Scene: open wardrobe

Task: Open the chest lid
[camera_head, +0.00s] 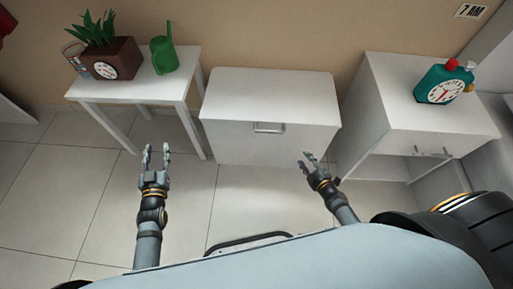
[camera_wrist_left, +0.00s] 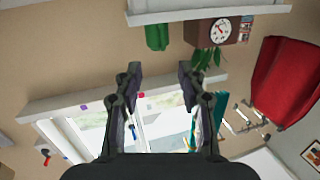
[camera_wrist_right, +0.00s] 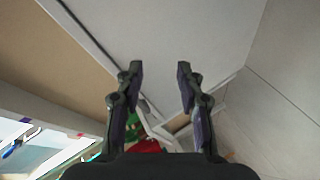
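The white chest (camera_head: 268,115) stands against the wall in the middle of the head view. Its lid (camera_head: 270,82) is down, and a metal handle (camera_head: 269,128) sits at the upper part of its front. My left gripper (camera_head: 157,149) is open and empty, in front and left of the chest, apart from it. It also shows open in the left wrist view (camera_wrist_left: 160,75). My right gripper (camera_head: 308,160) is open and empty, near the chest's lower right front in the picture. It also shows open in the right wrist view (camera_wrist_right: 160,75). I cannot tell its exact distance from the chest.
A white table (camera_head: 135,88) on the left holds a clock planter (camera_head: 107,60) and a green watering can (camera_head: 164,53). A white cabinet (camera_head: 400,115) on the right holds a teal clock (camera_head: 440,84). Tiled floor (camera_head: 75,190) is free in front of the chest.

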